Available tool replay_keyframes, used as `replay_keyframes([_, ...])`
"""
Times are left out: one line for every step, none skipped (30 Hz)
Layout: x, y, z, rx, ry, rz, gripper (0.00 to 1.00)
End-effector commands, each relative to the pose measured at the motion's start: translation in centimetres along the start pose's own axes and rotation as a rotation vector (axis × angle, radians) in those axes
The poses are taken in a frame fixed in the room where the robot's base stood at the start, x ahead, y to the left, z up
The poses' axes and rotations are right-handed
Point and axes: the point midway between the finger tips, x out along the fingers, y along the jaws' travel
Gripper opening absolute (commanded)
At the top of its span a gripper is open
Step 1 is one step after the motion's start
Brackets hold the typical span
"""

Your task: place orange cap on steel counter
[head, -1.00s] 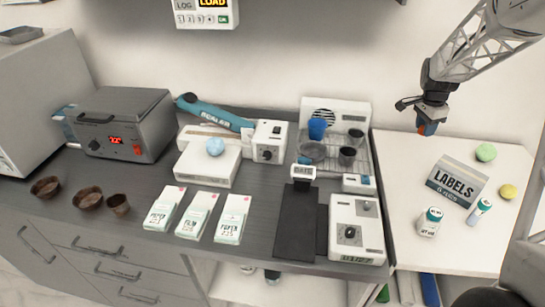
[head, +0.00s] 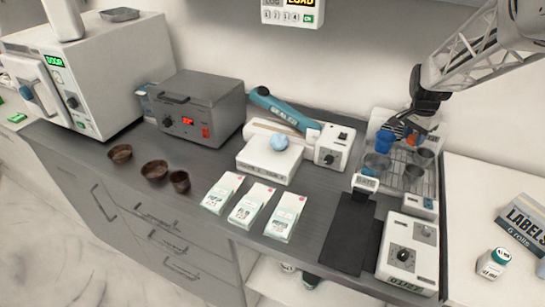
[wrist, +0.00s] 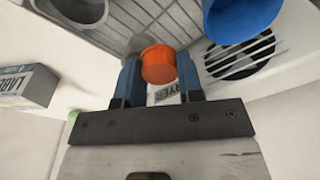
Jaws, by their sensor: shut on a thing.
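My gripper (head: 412,132) hangs over the drying rack at the right end of the steel counter (head: 325,190). It is shut on the orange cap (wrist: 158,65), which sits between the blue fingertips in the wrist view. In the head view only a small orange patch of the cap (head: 410,139) shows beside the gripper. The steel counter is dark grey, with bare stretches in front of the grey heater box and around the pouches.
The rack (head: 398,176) holds a blue cup (head: 391,139) and several grey cups. The blue cup (wrist: 240,18) is close to the cap in the wrist view. A white scale (head: 270,160) with a blue ball, several pouches (head: 246,205), brown bowls (head: 155,170) and a dark mat (head: 351,232) occupy the counter.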

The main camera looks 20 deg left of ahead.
Motion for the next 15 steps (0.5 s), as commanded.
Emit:
replay_keyframes([-0.2,-1.0,1.1,-0.032,0.000,-0.004,0.12])
replay_keyframes([-0.3,-1.6,1.8,-0.052,0.001,-0.007,0.12])
replay_keyframes([-0.4,-2.2,2.6,-0.078,0.001,-0.010,0.12])
replay_keyframes([-0.5,-2.7,3.1,-0.096,0.001,-0.012,0.12])
replay_keyframes([-0.6,-3.2,3.8,-0.116,0.001,-0.014,0.12])
replay_keyframes([-0.6,-3.9,4.6,-0.141,0.001,-0.017,0.12])
replay_keyframes([-0.7,-4.3,5.2,-0.160,0.001,-0.019,0.12])
replay_keyframes([-0.8,-4.8,5.9,-0.180,0.001,-0.021,0.12])
replay_keyframes([-0.9,-5.4,6.7,-0.205,0.001,-0.024,0.12])
replay_keyframes([-0.9,-5.9,7.3,-0.223,0.001,-0.026,0.12])
replay_keyframes([-1.0,-6.3,8.0,-0.243,0.001,-0.028,0.12])
replay_keyframes([-1.1,-6.9,8.8,-0.267,0.002,-0.031,0.12])
replay_keyframes([-1.2,-7.3,9.4,-0.285,0.002,-0.033,0.12])
replay_keyframes([-1.3,-7.7,10.1,-0.304,0.002,-0.035,0.12])
replay_keyframes([-1.4,-8.2,10.8,-0.327,0.002,-0.038,0.12])
